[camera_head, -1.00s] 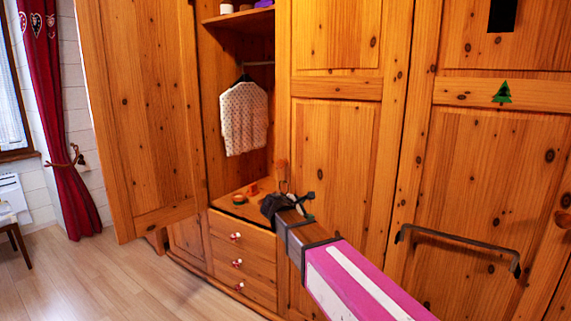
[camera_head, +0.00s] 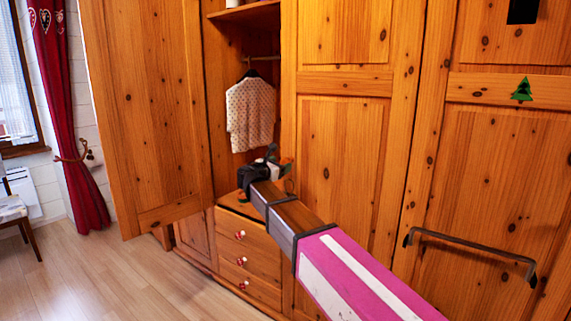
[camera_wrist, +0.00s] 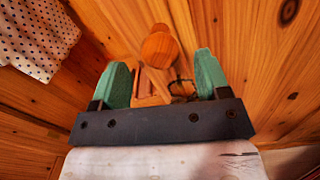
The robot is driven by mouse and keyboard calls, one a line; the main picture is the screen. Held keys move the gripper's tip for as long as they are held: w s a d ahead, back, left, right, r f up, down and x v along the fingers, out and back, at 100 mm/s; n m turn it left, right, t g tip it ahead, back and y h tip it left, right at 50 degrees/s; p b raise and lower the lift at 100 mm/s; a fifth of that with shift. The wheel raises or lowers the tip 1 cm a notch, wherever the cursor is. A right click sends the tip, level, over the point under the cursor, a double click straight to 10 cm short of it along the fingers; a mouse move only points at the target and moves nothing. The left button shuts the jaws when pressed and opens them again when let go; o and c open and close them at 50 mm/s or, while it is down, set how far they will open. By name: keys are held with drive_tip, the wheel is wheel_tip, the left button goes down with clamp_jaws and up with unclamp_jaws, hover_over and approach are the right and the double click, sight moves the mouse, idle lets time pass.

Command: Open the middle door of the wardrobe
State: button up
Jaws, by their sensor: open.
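The wardrobe's middle door (camera_head: 341,165) is a pine panel door and looks shut in the head view. Its round wooden knob (camera_head: 289,165) sits at the door's left edge, partly hidden by my gripper (camera_head: 272,163). In the wrist view the knob (camera_wrist: 158,48) shows ahead, between the two green fingertips (camera_wrist: 162,66), with space on either side. My gripper is open and empty. I cannot tell how far past the fingertips the knob lies.
The left door (camera_head: 150,110) stands open to the left. A dotted shirt (camera_head: 250,115) hangs in the open compartment, above drawers (camera_head: 245,250). The right door (camera_head: 480,170) is shut, with a dark bar handle (camera_head: 470,243) across it. The floor (camera_head: 110,275) at front left is clear.

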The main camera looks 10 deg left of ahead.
sight(284, 163)
drive_tip(key=shift+x, duration=2.05)
